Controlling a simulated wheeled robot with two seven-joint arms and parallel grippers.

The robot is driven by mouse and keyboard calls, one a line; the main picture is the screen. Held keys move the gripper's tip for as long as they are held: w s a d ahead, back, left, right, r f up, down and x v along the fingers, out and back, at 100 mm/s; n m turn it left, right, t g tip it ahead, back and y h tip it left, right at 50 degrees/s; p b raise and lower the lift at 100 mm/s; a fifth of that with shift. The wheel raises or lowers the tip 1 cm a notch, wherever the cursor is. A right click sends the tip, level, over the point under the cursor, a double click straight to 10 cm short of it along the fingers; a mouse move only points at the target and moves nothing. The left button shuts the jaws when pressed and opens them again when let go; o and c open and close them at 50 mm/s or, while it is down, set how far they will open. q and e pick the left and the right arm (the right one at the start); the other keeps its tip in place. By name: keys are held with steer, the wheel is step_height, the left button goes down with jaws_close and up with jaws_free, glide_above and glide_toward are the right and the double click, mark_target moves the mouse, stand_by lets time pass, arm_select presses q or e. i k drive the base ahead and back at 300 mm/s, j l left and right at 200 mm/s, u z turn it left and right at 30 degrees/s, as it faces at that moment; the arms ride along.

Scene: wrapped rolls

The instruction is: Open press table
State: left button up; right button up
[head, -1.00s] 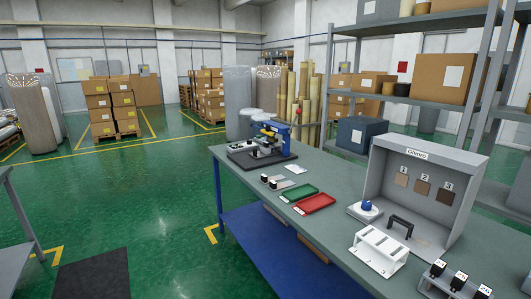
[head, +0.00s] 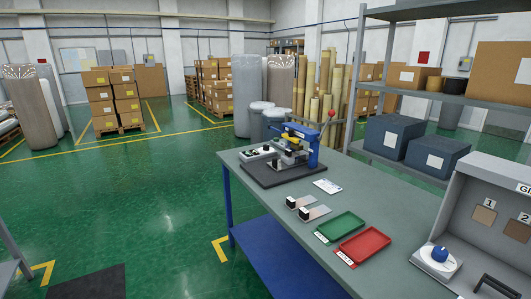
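A blue press with a red-knobbed lever (head: 312,140) stands on a dark base plate at the far left end of the grey-green work table (head: 375,205). A small light-grey box with dark controls (head: 258,152) sits beside the press on the same base. The gap inside the press is too small to make out clearly. Neither of my grippers shows in the head view.
A green tray (head: 341,227), a red tray (head: 364,246) and two small dark-and-white stamps lie on the table. A device with a blue knob (head: 438,258) and a grey booth stand at right. Shelves stand behind.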

mark_target(284, 164)
steer(key=i+j, duration=0.2)
steer(key=i, duration=0.55)
steer(key=i+j+u, duration=0.15)
steer(key=i, duration=0.55)
steer(key=i+j, duration=0.15)
steer(key=i, duration=0.6)
steer(key=u, duration=0.05)
